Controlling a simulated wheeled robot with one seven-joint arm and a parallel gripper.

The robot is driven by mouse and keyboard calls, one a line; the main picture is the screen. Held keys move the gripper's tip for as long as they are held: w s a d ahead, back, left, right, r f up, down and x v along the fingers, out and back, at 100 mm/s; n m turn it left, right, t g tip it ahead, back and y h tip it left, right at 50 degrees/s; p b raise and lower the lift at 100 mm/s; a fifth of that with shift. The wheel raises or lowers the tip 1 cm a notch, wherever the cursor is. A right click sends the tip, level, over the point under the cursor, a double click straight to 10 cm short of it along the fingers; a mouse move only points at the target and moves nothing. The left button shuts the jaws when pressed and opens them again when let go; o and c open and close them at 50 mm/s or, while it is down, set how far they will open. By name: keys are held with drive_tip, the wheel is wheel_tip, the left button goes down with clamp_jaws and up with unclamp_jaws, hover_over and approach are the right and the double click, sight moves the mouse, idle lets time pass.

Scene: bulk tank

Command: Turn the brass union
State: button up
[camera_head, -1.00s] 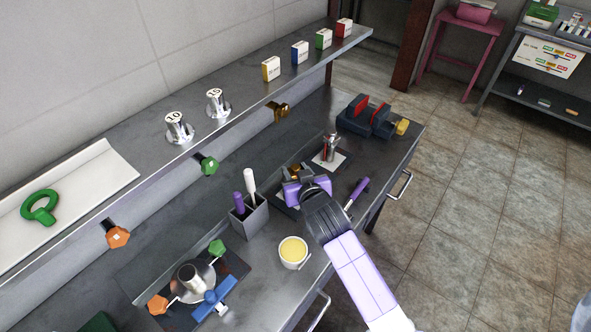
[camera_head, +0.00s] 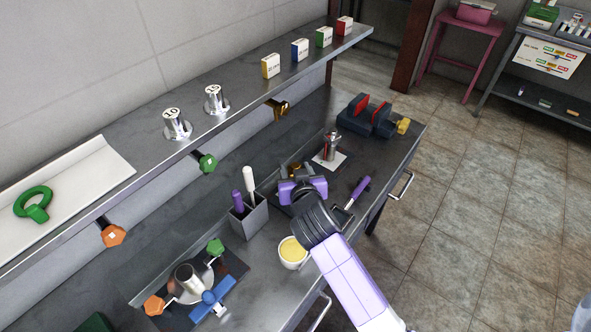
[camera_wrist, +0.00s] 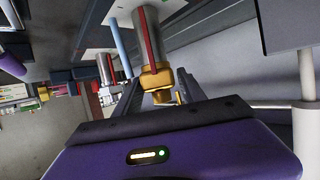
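The brass union (camera_wrist: 156,79) is a gold-coloured fitting on a grey metal pipe with a red stripe, in the wrist view. In the head view only a small brass part (camera_head: 294,168) shows beyond my purple gripper body, which hides much of the fixture. My gripper (camera_wrist: 160,88) has its two dark fingers apart, one on each side of the union's line. The gripper looks open, with gaps beside the brass; whether a fingertip touches it I cannot tell. In the head view my gripper (camera_head: 295,173) is low over the bench.
A grey holder (camera_head: 250,218) with purple and white handles stands left of my gripper. A yellow-filled cup (camera_head: 292,252) is close to my wrist. A purple-handled tool (camera_head: 358,192) lies to the right. A metal fitting (camera_head: 330,147) and a vise (camera_head: 366,116) stand farther back.

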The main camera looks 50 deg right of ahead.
drive_tip(key=shift+o, duration=0.7)
drive_tip(key=b+v, duration=0.1)
drive_tip(key=v, duration=0.6)
drive_tip(key=shift+s+a+b, duration=0.25)
drive_tip(key=shift+s+b, duration=0.05)
drive_tip(key=shift+s, duration=0.05)
drive_tip(key=shift+r, duration=0.1)
